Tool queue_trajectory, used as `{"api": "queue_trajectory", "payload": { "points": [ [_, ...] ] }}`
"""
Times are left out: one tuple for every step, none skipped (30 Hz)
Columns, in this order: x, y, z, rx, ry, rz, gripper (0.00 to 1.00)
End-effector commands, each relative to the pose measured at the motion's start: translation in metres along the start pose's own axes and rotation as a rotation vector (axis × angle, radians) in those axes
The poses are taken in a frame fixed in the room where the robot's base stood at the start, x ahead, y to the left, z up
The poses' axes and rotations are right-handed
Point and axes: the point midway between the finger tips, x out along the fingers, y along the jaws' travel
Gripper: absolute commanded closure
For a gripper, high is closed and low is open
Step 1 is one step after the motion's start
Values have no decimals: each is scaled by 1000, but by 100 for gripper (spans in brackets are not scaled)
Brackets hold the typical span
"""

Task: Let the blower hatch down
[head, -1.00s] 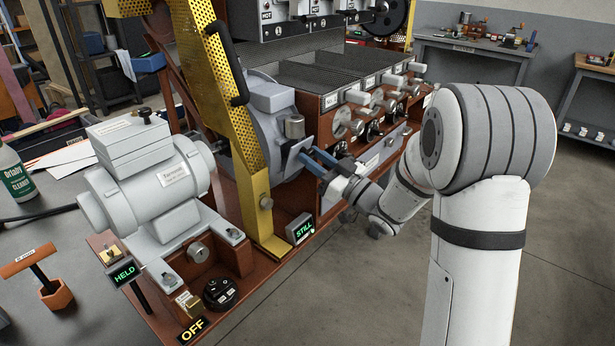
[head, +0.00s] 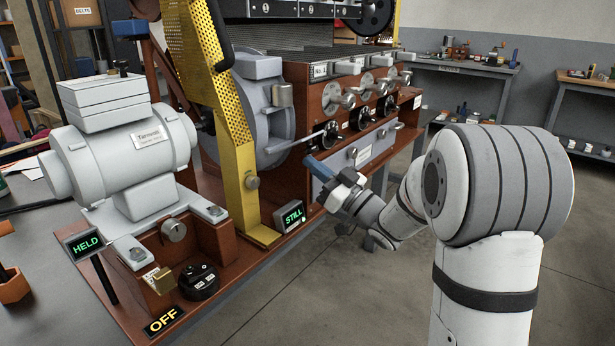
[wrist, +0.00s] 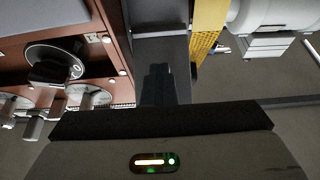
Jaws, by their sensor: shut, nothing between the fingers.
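The blower is the grey round housing (head: 255,110) behind the yellow perforated guard in the head view. A thin metal rod (head: 298,141) with a dark knob runs out from its lower right side. I cannot tell for sure which part is the hatch. My gripper (head: 312,162) is right of and below the blower, in front of the brown cabinet, with its blue fingers together and empty. In the wrist view the dark shut fingers (wrist: 157,82) show against a grey surface; I cannot tell whether they touch it.
The yellow guard (head: 238,150) stands left of my gripper. The grey Tarnmoor motor (head: 125,155) is farther left, with HELD, OFF and STILL signs nearby. The brown cabinet (head: 318,105) carries levers and black dials. Open floor (head: 370,290) lies at front right.

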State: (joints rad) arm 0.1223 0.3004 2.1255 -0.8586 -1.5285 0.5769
Motion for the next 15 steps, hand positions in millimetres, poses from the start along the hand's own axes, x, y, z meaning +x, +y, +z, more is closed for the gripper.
{"api": "queue_trajectory", "payload": {
  "points": [
    [1,-1,-2,0,2,-3,100],
    [1,-2,-2,0,2,-4,97],
    [2,-2,-3,0,3,-4,94],
    [2,-2,-3,0,4,-5,92],
    [2,-2,-3,0,4,-5,89],
    [2,-2,-4,-1,5,-5,86],
    [2,-2,-4,-1,5,-5,83],
    [2,-2,-4,-1,5,-5,81],
    [2,-2,-4,-1,6,-5,78],
    [2,-2,-4,-2,6,-5,75],
    [2,-2,-4,-2,6,-5,73],
    [2,-2,-4,-2,7,-5,69],
    [2,-2,-5,-2,7,-5,67],
    [2,-2,-5,-2,7,-5,64],
    [2,-2,-5,-3,7,-5,61]
  ]
}}
